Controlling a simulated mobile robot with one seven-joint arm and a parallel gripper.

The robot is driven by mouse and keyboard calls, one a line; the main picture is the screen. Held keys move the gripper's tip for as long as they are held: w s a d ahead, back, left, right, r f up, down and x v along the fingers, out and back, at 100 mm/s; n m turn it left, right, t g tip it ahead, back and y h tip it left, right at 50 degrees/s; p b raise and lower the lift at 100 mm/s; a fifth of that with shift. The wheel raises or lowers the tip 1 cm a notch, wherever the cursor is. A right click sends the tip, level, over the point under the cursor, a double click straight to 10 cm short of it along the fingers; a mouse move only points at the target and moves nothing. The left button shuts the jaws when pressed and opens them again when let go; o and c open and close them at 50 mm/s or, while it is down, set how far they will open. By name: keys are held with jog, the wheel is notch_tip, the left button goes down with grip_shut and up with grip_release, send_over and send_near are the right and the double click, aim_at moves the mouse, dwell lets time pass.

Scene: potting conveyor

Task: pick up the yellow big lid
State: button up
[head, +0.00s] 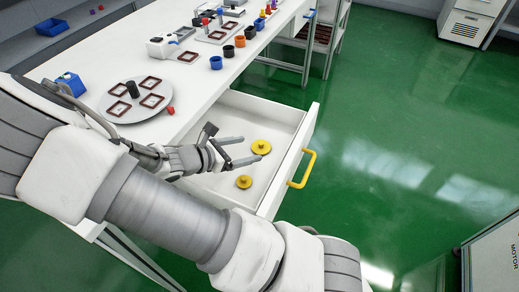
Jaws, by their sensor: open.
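The yellow big lid (261,147) lies in an open white drawer (294,159) under the workbench. It is a flat round disc with a small knob on top. A smaller yellow lid (244,182) lies nearer in the same drawer. My gripper (247,150) is open, with its fingers pointing right over the drawer. In the picture its fingertips are right beside the big lid, just left of it. I cannot tell how high above the drawer floor the fingers are. Nothing is seen between them.
The drawer has raised walls and a yellow handle (302,168) on its front. The white workbench (192,85) above bears a round plate (113,111) with brown square frames, a red piece (170,110), and several coloured cups such as a blue one (216,62). Green floor (400,130) is clear to the right.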

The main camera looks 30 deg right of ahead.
aim_at(260, 144)
jog(key=shift+w+f+n+t+h, duration=0.3)
jog(key=shift+w+f+n+t, duration=0.1)
jog(key=shift+w+f+n, duration=0.15)
jog(key=shift+d+b, duration=0.15)
jog(key=shift+b, duration=0.2)
jog(key=b+x, duration=0.3)
jog(key=x, duration=0.4)
jog(key=shift+d, duration=0.1)
jog(key=shift+w+r, duration=0.1)
grip_shut()
